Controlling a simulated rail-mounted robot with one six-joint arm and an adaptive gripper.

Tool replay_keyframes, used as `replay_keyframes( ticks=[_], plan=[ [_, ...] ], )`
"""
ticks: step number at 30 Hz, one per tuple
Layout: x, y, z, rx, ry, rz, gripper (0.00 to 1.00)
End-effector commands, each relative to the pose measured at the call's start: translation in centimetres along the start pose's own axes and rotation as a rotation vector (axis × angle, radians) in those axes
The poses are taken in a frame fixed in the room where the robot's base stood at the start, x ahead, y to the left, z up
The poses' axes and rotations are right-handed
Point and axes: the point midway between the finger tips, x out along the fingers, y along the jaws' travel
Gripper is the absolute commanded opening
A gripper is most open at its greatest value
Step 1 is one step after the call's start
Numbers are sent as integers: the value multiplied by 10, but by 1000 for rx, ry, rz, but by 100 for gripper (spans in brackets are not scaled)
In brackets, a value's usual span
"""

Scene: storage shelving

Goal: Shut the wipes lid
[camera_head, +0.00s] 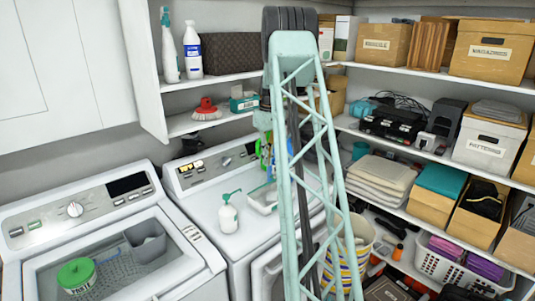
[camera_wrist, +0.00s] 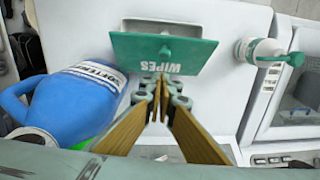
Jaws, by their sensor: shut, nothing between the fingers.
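The wipes box (camera_wrist: 165,24) is white and sits on a white machine top in the wrist view. Its green lid (camera_wrist: 130,48), lettered WIPES, appears raised, with its lettered face towards my gripper; the exact angle is hard to tell. A small dark green tab stands out from the lid. My gripper (camera_wrist: 160,88) is shut and empty, its tips just below the lettered edge of the lid in the picture. I cannot tell whether they touch it. In the head view, the white box (camera_head: 263,200) is partly hidden behind my arm, and my gripper's tips are not clear.
Loaded shelves (camera_head: 430,160) are to the right.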

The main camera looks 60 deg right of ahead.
Motion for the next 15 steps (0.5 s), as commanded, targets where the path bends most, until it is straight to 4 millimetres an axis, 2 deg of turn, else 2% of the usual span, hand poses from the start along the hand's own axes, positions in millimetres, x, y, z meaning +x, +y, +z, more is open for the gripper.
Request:
replay_keyframes(
  ticks=[7, 15],
  plan=[
    [18, -1, 19, 1, -2, -1, 0],
    [27, 0, 28, 1, -1, -1, 0]
  ],
)
